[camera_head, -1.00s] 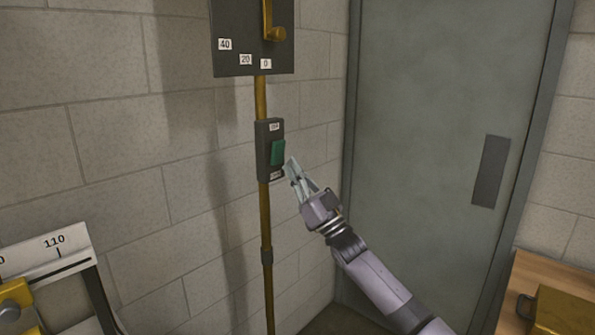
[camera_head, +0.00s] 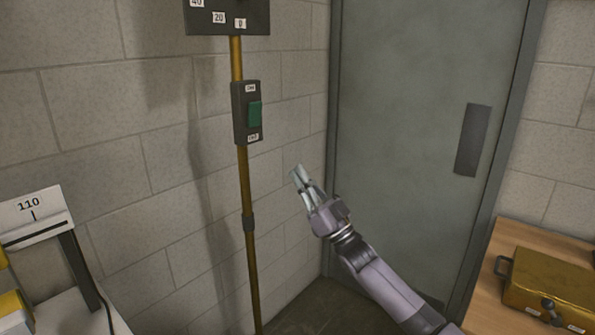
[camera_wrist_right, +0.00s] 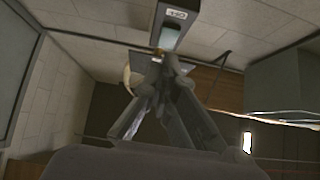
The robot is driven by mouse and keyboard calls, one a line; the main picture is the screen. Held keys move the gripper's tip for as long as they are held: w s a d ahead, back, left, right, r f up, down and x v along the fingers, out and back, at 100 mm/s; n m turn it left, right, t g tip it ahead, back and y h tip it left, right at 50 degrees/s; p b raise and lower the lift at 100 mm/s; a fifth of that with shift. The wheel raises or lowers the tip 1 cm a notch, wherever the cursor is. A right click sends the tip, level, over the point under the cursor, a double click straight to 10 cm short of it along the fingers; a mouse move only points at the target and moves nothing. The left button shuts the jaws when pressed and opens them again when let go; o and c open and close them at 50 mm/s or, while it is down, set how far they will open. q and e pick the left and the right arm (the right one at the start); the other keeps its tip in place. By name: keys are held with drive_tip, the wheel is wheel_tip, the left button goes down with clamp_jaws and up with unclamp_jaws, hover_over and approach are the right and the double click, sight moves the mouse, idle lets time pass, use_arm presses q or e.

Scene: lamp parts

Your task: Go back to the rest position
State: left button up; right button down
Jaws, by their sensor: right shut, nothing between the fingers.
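My right gripper (camera_head: 299,176) is shut and empty, raised in front of the block wall and to the left of the grey door. It points up and to the left in the head view. A dark switch box with a green rocker (camera_head: 254,115) is on the wall pole, up and to the left of the gripper, with a clear gap between them. In the right wrist view the fingers (camera_wrist_right: 163,80) are together, and a labelled dark box (camera_wrist_right: 170,25) shows beyond them. My left gripper is not in view.
A brass pole (camera_head: 246,195) runs down the wall below a dark scale panel (camera_head: 228,17). A wooden table (camera_head: 485,285) with a brass box (camera_head: 550,285) is at the right. A scale plate marked 110 (camera_head: 35,215) is at the left. The door (camera_head: 410,120) is shut.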

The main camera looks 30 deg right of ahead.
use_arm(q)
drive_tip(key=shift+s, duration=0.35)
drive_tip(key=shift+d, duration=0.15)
use_arm(e)
wheel_tip(320, 180, down, 40)
drive_tip(key=s+f+m+g+h, duration=0.15)
drive_tip(key=m+g+h, duration=0.25)
drive_tip(key=g+h, duration=0.4)
drive_tip(key=s+a+f+g+h, duration=0.1)
drive_tip(key=s+a+f+g, duration=0.15)
drive_tip(key=s+f, duration=0.6)
drive_tip(key=s+a+f+g, duration=0.1)
drive_tip(key=s+f+g, duration=0.4)
drive_tip(key=f, duration=0.7)
drive_tip(key=s+a+f+g, duration=0.2)
drive_tip(key=s+f, duration=0.4)
drive_tip(key=s, duration=0.7)
drive_tip(key=s+a+f+n+g, duration=0.1)
drive_tip(key=s+a+f+g, duration=0.2)
drive_tip(key=s, duration=1.1)
drive_tip(key=s+a+f+n+g, duration=0.1)
drive_tip(key=s+a+f+g, duration=0.2)
drive_tip(key=s+f, duration=0.6)
drive_tip(key=s+a, duration=0.1)
drive_tip(key=s, duration=0.4)
drive_tip(key=shift+a, duration=0.35)
drive_tip(key=shift+w+f+g, duration=0.1)
drive_tip(key=shift+g, duration=0.15)
